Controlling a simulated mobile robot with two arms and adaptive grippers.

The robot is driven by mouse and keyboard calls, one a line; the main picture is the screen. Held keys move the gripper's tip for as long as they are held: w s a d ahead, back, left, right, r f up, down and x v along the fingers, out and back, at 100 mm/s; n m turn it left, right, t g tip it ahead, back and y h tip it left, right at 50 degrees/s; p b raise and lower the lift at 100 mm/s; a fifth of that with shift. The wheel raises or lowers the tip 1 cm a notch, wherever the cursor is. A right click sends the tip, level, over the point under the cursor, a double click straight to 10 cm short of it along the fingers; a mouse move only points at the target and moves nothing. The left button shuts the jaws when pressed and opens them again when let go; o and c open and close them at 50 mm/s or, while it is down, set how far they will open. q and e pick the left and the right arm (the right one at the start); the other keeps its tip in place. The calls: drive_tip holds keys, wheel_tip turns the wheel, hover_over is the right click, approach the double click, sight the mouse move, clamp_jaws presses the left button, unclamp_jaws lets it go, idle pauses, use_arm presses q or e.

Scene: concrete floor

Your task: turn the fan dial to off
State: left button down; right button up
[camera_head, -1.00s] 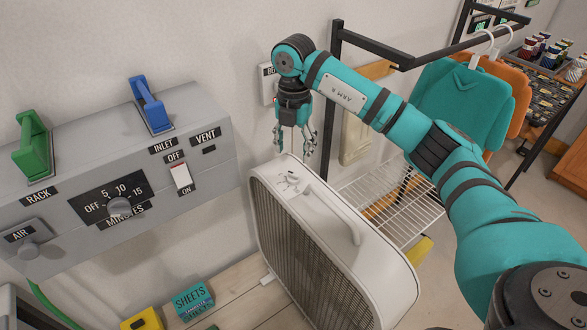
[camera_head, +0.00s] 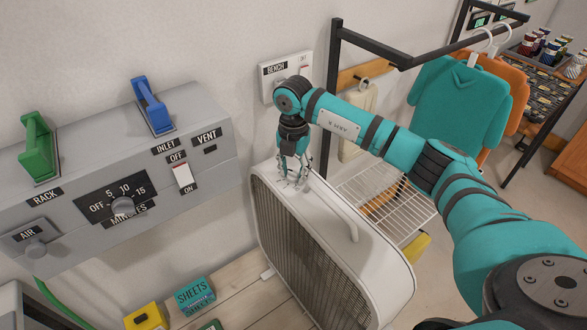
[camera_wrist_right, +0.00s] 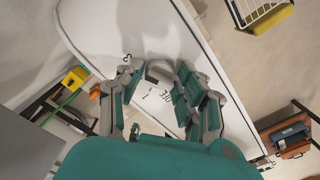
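The white box fan (camera_head: 345,235) stands upright on the wooden bench in the head view, its handle on the top. Its dial sits at the far end of the top and is mostly hidden by my right gripper (camera_head: 295,178). That gripper points down there, with its fingertips close to the top. My left gripper is not in view.
A grey control box (camera_head: 100,190) with levers, a timer and switches is on the left. A wall switch plate (camera_head: 285,72) is behind my right wrist. A black rack with a wire shelf (camera_head: 385,205) and hanging shirts is on the right.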

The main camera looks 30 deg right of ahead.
clamp_jaws()
